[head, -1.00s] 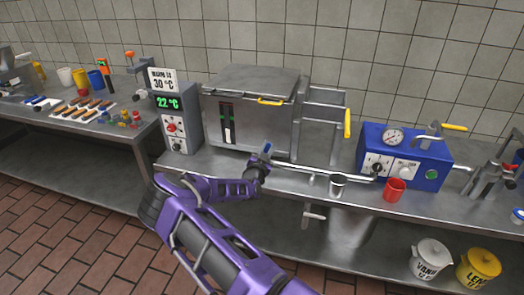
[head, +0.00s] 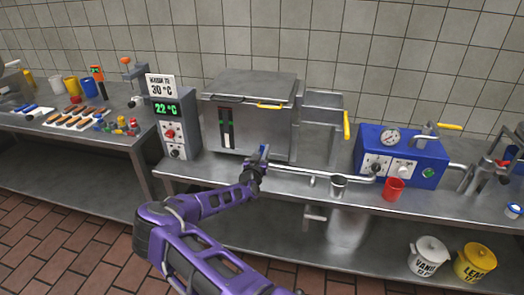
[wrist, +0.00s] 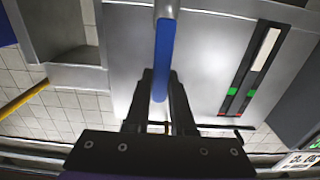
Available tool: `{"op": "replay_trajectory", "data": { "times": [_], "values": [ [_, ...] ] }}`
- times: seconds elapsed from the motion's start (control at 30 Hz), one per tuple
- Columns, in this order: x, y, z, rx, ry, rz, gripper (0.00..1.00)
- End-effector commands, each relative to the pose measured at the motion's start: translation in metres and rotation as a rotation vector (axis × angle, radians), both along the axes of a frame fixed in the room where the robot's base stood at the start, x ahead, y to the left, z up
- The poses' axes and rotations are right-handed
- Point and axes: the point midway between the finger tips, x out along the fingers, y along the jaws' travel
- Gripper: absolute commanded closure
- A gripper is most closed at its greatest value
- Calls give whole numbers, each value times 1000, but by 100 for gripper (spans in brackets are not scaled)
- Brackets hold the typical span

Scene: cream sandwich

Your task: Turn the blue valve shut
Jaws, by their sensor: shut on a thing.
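The blue valve (head: 263,151) is a short blue lever at the left end of a metal pipe, in front of the large steel vat (head: 247,108). In the wrist view the blue lever (wrist: 163,55) is a long bar that runs down between the two black fingers. My gripper (head: 256,169) is at the lever, low in front of the vat. In the wrist view my gripper (wrist: 161,88) is shut on the lever from both sides. The valve's body is mostly hidden behind my gripper in the head view.
The pipe (head: 315,174) runs right to a blue machine (head: 400,158) with a gauge. A control box (head: 172,127) reading 22 °C stands left of the vat. Floor in front is clear.

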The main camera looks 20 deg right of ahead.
Motion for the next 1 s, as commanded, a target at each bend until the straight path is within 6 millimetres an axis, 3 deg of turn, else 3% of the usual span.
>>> {"op": "replay_trajectory", "data": {
  "times": [0.4,0.43,0.6,1.0],
  "values": [
    [0,1,-1,-9,8,3,100],
    [0,1,-1,-9,9,3,76],
    [0,1,-1,-8,7,2,48],
    [-6,5,0,-7,7,1,48]
  ]
}}
